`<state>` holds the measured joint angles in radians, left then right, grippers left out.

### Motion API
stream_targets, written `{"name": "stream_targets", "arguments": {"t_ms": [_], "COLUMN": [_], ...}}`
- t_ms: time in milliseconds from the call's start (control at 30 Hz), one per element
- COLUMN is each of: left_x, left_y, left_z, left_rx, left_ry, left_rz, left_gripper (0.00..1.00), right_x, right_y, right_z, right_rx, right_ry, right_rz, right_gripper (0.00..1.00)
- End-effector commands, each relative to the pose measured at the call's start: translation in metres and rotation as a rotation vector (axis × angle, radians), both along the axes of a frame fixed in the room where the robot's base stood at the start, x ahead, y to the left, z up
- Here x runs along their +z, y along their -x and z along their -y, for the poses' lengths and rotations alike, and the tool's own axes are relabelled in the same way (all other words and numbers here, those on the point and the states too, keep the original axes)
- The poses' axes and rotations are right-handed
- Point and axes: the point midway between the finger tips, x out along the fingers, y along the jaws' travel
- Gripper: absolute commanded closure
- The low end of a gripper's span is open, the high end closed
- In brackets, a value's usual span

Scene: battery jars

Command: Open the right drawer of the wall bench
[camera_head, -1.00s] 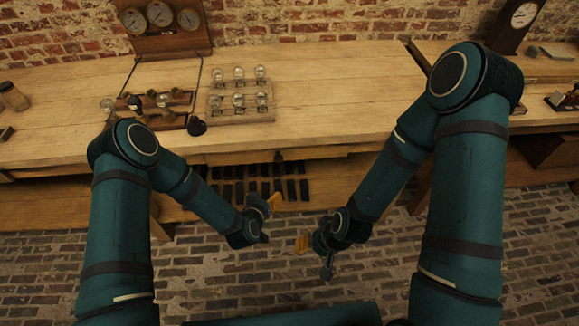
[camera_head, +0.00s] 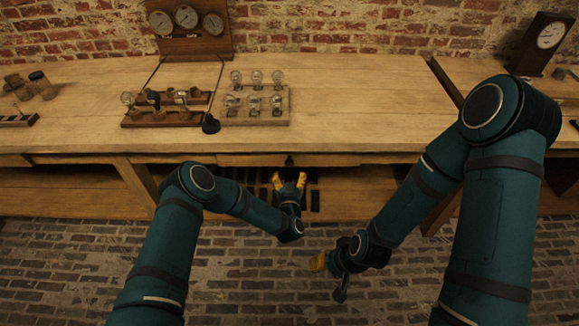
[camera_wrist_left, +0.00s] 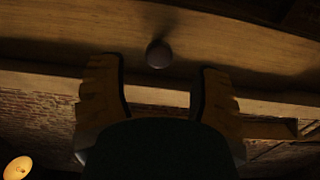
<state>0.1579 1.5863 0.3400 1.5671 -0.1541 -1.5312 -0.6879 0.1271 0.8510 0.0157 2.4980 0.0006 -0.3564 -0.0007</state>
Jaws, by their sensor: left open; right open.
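The wall bench (camera_head: 360,95) runs across the head view, with a drawer front (camera_head: 345,159) under its top edge. A small dark round knob (camera_head: 290,161) sits on that front. The knob also shows in the left wrist view (camera_wrist_left: 159,54), ahead of and between the two fingers, apart from them. The drawer appears shut. My left gripper (camera_head: 289,181) is open and empty, just below and in front of the knob; its orange fingers also show in the left wrist view (camera_wrist_left: 158,95). My right gripper (camera_head: 318,262) is open over the brick floor, away from the bench.
A bulb board (camera_head: 283,119) and a wooden block with fittings (camera_head: 160,118) stand on the bench. A gauge panel (camera_head: 190,45) is behind them. Dark blocks (camera_head: 315,200) lie on the lower shelf behind my left gripper.

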Motion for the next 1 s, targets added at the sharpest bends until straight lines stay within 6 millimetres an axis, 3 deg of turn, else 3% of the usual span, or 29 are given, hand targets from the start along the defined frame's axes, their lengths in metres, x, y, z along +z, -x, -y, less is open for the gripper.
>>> {"name": "stream_targets", "arguments": {"t_ms": [100,300,767,933,967,1000], "left_x": [-0.001,-0.001,0.000,0.000,0.000,0.000], "left_y": [-0.023,-0.048,-0.059,-0.059,-0.058,-0.058], "left_z": [-0.001,0.000,0.000,0.000,0.000,0.000], "left_rx": [0.003,0.001,-0.001,-0.001,-0.001,-0.001], "left_ry": [-0.001,0.001,0.000,0.000,0.000,0.000], "left_rz": [0.003,0.001,-0.001,-0.001,-0.001,-0.001], "left_gripper": [0.36,0.36,0.34,0.94,1.00,1.00], "right_x": [-0.008,-0.014,-0.015,-0.015,-0.015,-0.015], "right_y": [-0.001,-0.003,-0.003,-0.003,-0.003,-0.003], "right_z": [0.000,0.001,0.001,0.000,0.000,0.000], "right_rx": [-0.001,-0.002,-0.002,-0.002,-0.002,-0.002], "right_ry": [0.000,0.002,0.002,0.002,0.002,0.002], "right_rz": [0.003,0.005,0.008,0.008,0.008,0.007], "right_gripper": [0.53,0.53,0.53,0.53,0.53,0.53]}}
